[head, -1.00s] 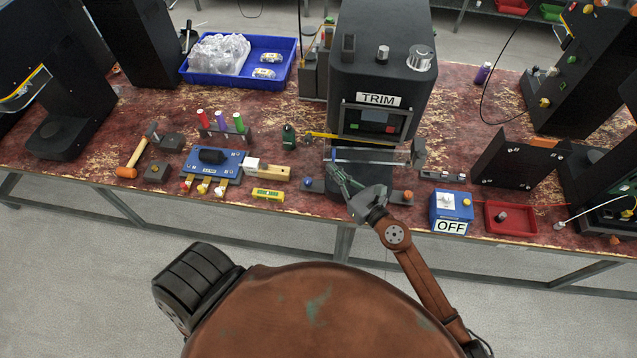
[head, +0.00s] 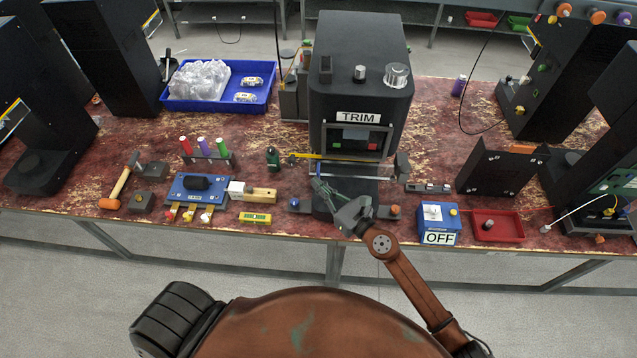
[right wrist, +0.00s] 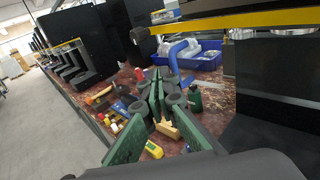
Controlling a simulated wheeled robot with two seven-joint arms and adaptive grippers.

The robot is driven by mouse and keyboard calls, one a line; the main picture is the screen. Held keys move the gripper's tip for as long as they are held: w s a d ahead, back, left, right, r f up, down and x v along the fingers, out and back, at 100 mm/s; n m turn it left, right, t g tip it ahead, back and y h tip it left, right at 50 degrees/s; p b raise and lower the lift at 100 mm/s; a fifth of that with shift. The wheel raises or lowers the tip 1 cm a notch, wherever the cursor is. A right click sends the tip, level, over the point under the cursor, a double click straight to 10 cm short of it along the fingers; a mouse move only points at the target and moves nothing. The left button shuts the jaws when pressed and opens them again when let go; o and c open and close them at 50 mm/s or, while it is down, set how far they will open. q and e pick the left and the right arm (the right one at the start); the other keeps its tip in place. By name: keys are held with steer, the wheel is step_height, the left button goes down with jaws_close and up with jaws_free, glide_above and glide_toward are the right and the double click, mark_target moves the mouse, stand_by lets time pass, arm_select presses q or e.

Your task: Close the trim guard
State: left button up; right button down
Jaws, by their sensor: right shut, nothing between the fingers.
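The TRIM machine (head: 358,85) is a tall black unit at the back centre. Its trim guard (head: 355,178) looks like a clear panel with a pale bar, low across the machine's front; how far open it stands is hard to tell. A blue handle (right wrist: 176,58) shows in the right wrist view, just beyond my fingertips. My right gripper (head: 320,190) is shut and empty at the left part of the guard, in front of the machine's base. Its green fingers (right wrist: 157,92) show together in the wrist view; contact with the handle is unclear. My left gripper is out of view.
A yellow bar (head: 335,158) crosses the machine's front above the guard. A blue OFF box (head: 438,222) and a red tray (head: 498,227) lie right. A blue fixture (head: 200,188), wooden block (head: 262,194) and green bottle (head: 273,158) stand left. A blue bin (head: 220,100) is behind.

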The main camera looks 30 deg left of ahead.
steer(key=s+d+p, duration=0.3)
steer(key=s+d, duration=0.4)
steer(key=s, duration=0.3)
steer(key=shift+s+d+r, duration=0.25)
steer(key=shift+s+d, duration=0.05)
steer(key=shift+s, duration=0.1)
